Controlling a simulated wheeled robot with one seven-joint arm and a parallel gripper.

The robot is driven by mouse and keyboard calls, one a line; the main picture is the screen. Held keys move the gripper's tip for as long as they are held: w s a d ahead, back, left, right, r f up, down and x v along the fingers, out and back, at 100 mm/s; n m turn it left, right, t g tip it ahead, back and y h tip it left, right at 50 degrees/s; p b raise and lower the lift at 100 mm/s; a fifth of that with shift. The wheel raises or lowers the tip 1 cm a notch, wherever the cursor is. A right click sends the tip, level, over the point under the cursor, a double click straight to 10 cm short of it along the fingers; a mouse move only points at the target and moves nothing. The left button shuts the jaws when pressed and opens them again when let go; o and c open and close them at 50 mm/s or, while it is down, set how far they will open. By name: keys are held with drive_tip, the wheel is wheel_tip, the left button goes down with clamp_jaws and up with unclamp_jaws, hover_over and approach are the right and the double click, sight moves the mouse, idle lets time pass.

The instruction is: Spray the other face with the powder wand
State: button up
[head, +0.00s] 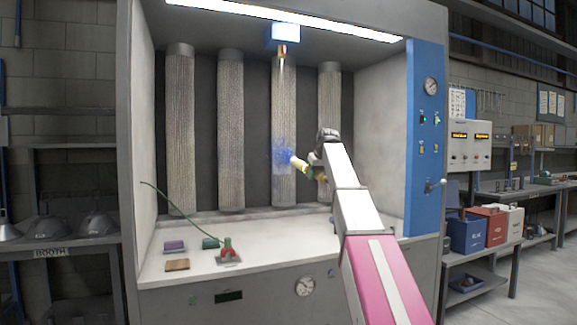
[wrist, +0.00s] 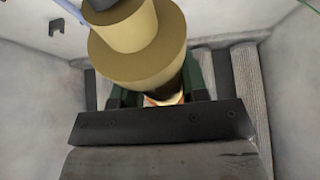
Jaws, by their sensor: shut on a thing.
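My gripper (head: 316,163) is in the middle of the booth, shut on a tan wand with a yellow-green end (head: 299,164). In the wrist view the wand's stepped tan body (wrist: 140,38) with a black end stands between the dark green fingers (wrist: 160,92). A blue powder patch or cloud (head: 283,158) shows just left of the wand tip, in front of the third filter column. Which face of any hanging piece carries powder, I cannot tell.
Ribbed filter columns (head: 181,130) line the back. Metal hoods (head: 97,222) sit outside, left.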

drive_tip(key=shift+r, duration=1)
drive_tip(key=shift+f, duration=1.45)
drive_tip(key=s+d, duration=0.3)
drive_tip(key=s, duration=0.6)
drive_tip(key=shift+s, duration=0.25)
